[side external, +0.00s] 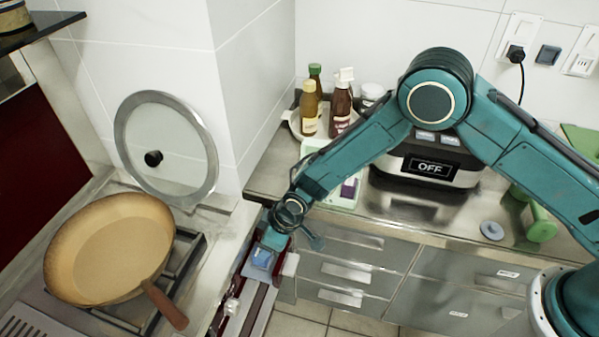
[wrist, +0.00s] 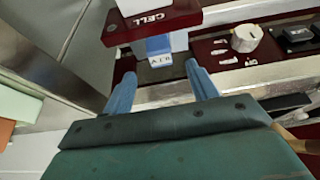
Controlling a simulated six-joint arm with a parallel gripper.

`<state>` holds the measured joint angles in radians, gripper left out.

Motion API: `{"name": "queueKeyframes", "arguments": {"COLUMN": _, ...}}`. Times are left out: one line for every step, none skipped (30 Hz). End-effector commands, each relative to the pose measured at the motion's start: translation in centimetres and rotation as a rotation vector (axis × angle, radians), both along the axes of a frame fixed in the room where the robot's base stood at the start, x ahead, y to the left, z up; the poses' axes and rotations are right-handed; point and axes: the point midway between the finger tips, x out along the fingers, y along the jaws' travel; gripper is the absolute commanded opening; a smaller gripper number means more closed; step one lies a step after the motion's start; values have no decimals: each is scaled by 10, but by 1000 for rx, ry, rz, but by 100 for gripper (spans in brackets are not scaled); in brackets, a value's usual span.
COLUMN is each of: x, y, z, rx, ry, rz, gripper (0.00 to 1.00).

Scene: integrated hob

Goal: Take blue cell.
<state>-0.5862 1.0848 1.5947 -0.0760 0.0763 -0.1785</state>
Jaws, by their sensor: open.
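The blue cell (wrist: 158,44) is a small blue block with white lettering. In the wrist view it sits under a white and dark red housing marked CELL (wrist: 150,20). My gripper (wrist: 160,69) is open, with one blue finger low on each side of the picture's middle. The cell shows just beyond the fingertips, between their lines, and appears apart from them. In the side view my gripper (side external: 263,256) is down at the dark red unit by the counter edge. There I cannot clearly tell the cell from the blue fingers.
In the wrist view, a white round knob (wrist: 246,38) and a black part (wrist: 297,33) stand on the red panel to the right. In the side view, a pan (side external: 110,250) and a leaning glass lid (side external: 165,150) are left. Drawers (side external: 345,270) are right of my gripper.

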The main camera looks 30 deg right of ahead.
Motion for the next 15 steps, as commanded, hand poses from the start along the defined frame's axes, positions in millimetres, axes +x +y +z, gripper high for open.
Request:
{"name": "queueKeyframes", "arguments": {"x": 1, "y": 2, "z": -7, "rx": -1, "ry": 1, "rz": 0, "gripper": 58}}
{"name": "queueKeyframes", "arguments": {"x": 2, "y": 3, "z": -10, "rx": -1, "ry": 1, "rz": 0, "gripper": 58}}
{"name": "queueKeyframes", "arguments": {"x": 3, "y": 4, "z": -14, "rx": -1, "ry": 1, "rz": 0, "gripper": 58}}
{"name": "queueKeyframes", "arguments": {"x": 4, "y": 5, "z": -17, "rx": -1, "ry": 1, "rz": 0, "gripper": 58}}
{"name": "queueKeyframes", "arguments": {"x": 5, "y": 6, "z": -21, "rx": -1, "ry": 1, "rz": 0, "gripper": 58}}
{"name": "queueKeyframes", "arguments": {"x": 7, "y": 7, "z": -25, "rx": -1, "ry": 1, "rz": 0, "gripper": 58}}
{"name": "queueKeyframes", "arguments": {"x": 8, "y": 8, "z": -28, "rx": -1, "ry": 1, "rz": 0, "gripper": 58}}
{"name": "queueKeyframes", "arguments": {"x": 9, "y": 9, "z": -31, "rx": -1, "ry": 1, "rz": 0, "gripper": 58}}
{"name": "queueKeyframes", "arguments": {"x": 10, "y": 10, "z": -35, "rx": -1, "ry": 1, "rz": 0, "gripper": 58}}
{"name": "queueKeyframes", "arguments": {"x": 10, "y": 11, "z": -38, "rx": -1, "ry": 1, "rz": 0, "gripper": 58}}
{"name": "queueKeyframes", "arguments": {"x": 11, "y": 12, "z": -42, "rx": -1, "ry": 1, "rz": 0, "gripper": 58}}
{"name": "queueKeyframes", "arguments": {"x": 12, "y": 13, "z": -45, "rx": -1, "ry": 1, "rz": 0, "gripper": 58}}
{"name": "queueKeyframes", "arguments": {"x": 13, "y": 14, "z": -48, "rx": 0, "ry": 0, "rz": 1, "gripper": 58}}
{"name": "queueKeyframes", "arguments": {"x": 14, "y": 15, "z": -50, "rx": 0, "ry": 0, "rz": 1, "gripper": 58}}
{"name": "queueKeyframes", "arguments": {"x": 15, "y": 16, "z": -53, "rx": 0, "ry": 0, "rz": 1, "gripper": 58}}
